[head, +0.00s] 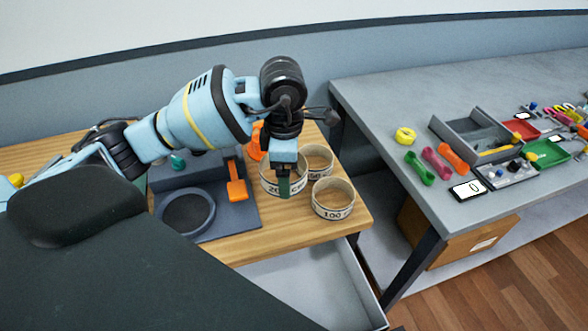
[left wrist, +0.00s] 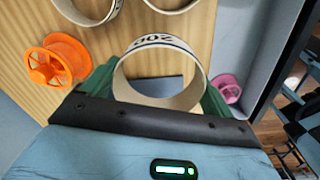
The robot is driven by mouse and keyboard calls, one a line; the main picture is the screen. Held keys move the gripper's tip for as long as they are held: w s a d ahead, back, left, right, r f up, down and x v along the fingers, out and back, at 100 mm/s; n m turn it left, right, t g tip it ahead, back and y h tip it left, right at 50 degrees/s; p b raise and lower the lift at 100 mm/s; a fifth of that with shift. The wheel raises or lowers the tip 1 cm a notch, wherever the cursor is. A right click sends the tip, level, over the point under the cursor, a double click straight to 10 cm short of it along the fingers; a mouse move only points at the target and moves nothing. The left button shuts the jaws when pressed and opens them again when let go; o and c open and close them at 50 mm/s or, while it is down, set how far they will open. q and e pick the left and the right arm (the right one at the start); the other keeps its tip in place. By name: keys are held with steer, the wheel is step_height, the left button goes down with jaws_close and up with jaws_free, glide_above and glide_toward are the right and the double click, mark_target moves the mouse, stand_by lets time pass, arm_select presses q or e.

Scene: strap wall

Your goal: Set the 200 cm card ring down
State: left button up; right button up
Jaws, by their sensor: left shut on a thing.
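The 200 cm card ring (head: 269,184) is a pale band with dark printing, at the front right of the wooden table in the head view. My left gripper (head: 285,186) reaches down over it and hides part of its label. In the left wrist view the ring (left wrist: 184,51) sits between the green fingers of my left gripper (left wrist: 158,92), which is shut on it. I cannot tell whether its lower edge touches the table. My right gripper is not in view.
The 100 card ring (head: 333,207) stands close on the right, and another card ring (head: 319,172) stands behind. An orange spool (left wrist: 62,60) is beside the gripper. A grey block with a round recess (head: 188,213) lies left. An open drawer (head: 305,285) is below the table edge.

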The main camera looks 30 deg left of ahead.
arm_select(q)
steer(key=w+a+n, duration=0.1)
steer(key=n, duration=0.3)
steer(key=w+a+n, duration=0.1)
steer(key=n, duration=0.4)
steer(key=w+a+n, duration=0.1)
steer(key=a+n, duration=0.1)
steer(key=n, duration=0.3)
steer(key=shift+r, duration=0.25)
steer(key=shift+f, duration=5)
steer(key=shift+f, duration=0.2)
steer(key=o, duration=0.7)
steer(key=shift+o, duration=0.2)
steer(key=shift+r, duration=0.1)
